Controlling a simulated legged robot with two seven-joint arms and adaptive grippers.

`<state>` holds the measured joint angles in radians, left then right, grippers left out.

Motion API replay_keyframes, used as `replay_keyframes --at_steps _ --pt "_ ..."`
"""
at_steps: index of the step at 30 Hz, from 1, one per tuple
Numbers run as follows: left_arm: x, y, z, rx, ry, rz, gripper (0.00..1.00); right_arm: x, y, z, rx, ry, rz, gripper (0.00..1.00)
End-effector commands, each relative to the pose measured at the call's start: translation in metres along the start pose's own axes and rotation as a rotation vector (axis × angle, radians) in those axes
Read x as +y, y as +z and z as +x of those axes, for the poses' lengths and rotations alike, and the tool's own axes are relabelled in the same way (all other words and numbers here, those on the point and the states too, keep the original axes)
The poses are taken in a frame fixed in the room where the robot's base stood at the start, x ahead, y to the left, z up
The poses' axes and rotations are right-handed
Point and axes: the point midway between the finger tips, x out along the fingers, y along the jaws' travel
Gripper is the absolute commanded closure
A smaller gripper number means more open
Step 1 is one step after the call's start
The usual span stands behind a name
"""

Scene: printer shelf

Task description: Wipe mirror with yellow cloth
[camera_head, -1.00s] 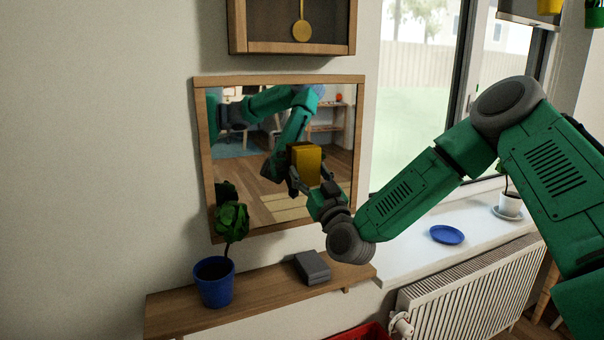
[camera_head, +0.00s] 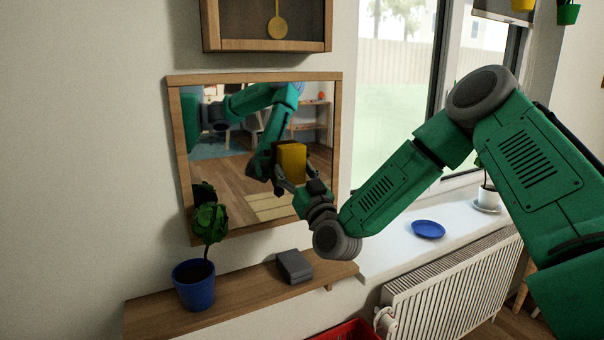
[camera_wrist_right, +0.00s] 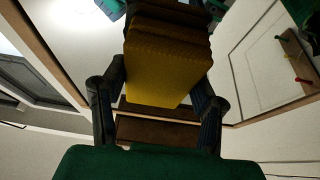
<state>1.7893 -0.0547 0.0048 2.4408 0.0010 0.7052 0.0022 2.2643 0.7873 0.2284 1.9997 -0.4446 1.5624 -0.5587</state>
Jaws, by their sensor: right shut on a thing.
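The mirror (camera_head: 229,168) hangs on the wall in a wooden frame and reflects my arm and the room. My right gripper (camera_head: 289,178) is in front of the mirror's lower right part. It is shut on the yellow cloth (camera_head: 291,160), a thick block-like piece held up against or close to the glass; I cannot tell whether it touches. In the right wrist view the cloth (camera_wrist_right: 164,62) sits between the two dark fingers of my right gripper (camera_wrist_right: 160,95). My left gripper is not in view.
Below the mirror, a wooden shelf (camera_head: 240,295) holds a blue-potted plant (camera_head: 194,287) and a dark grey box (camera_head: 294,266). A blue plate (camera_head: 428,229) lies on the windowsill above the radiator (camera_head: 445,295). A pendulum clock (camera_head: 268,25) hangs above the mirror.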

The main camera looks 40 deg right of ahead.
Motion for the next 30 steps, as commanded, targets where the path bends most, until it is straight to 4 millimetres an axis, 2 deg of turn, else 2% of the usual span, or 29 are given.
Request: replay_keyframes --at_steps 3,11,19,30 --pt "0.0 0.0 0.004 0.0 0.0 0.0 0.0 -0.011 0.0 -0.001 0.0 -0.004 -0.001 0.78" --pt "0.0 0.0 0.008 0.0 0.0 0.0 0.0 -0.019 -0.001 -0.001 0.002 -0.003 0.0 0.78" --pt "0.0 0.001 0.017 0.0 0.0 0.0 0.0 -0.042 0.001 -0.001 0.001 -0.004 0.001 0.78" --pt "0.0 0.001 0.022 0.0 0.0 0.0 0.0 -0.06 0.001 -0.001 0.002 -0.003 0.001 0.78"
